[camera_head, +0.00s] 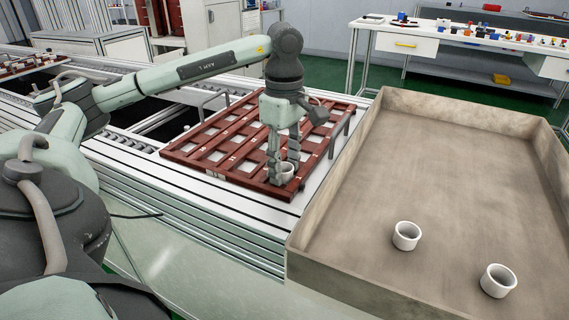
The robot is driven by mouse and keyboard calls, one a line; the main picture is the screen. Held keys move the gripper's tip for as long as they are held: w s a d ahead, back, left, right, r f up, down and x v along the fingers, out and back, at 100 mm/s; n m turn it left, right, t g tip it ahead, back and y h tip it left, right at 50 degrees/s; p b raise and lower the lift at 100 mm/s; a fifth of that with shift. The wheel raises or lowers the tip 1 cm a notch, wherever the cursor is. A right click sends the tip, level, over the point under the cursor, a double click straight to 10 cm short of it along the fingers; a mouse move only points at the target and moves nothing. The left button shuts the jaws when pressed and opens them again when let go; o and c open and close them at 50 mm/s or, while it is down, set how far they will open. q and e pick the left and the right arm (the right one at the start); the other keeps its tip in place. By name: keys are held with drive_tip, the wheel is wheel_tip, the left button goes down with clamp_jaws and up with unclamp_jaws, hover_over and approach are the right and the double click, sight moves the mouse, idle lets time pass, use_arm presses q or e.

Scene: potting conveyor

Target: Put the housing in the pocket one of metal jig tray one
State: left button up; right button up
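The red-brown jig tray (175,151) lies on the conveyor and has a grid of square pockets. A white ring-shaped housing (287,174) is at the tray's near right corner. My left gripper (283,167) points straight down there, with its fingers at the housing. Whether they press on it or stand slightly apart is too small to tell. The housing's base is partly hidden, so I cannot tell if it rests in the pocket or is held just above. Two more white housings, one nearer the middle (407,236) and one at the near right (498,281), stand in the large bin. My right gripper is out of view.
The large grey-beige open bin (341,283) stands right of the conveyor, its floor mostly bare. A metal rail (342,127) runs along the tray's right side. Another red-brown tray (22,66) lies at the far left. A workbench (470,40) with small coloured parts stands behind.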

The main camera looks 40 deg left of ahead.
use_arm(q)
drive_tip(key=shift+o, duration=0.2)
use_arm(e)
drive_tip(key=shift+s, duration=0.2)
use_arm(q)
drive_tip(key=shift+r, duration=0.25)
wheel_tip(320, 180, up, 3)
drive_tip(key=shift+w+f, duration=0.1)
wheel_tip(320, 180, up, 9)
drive_tip(key=p, duration=0.3)
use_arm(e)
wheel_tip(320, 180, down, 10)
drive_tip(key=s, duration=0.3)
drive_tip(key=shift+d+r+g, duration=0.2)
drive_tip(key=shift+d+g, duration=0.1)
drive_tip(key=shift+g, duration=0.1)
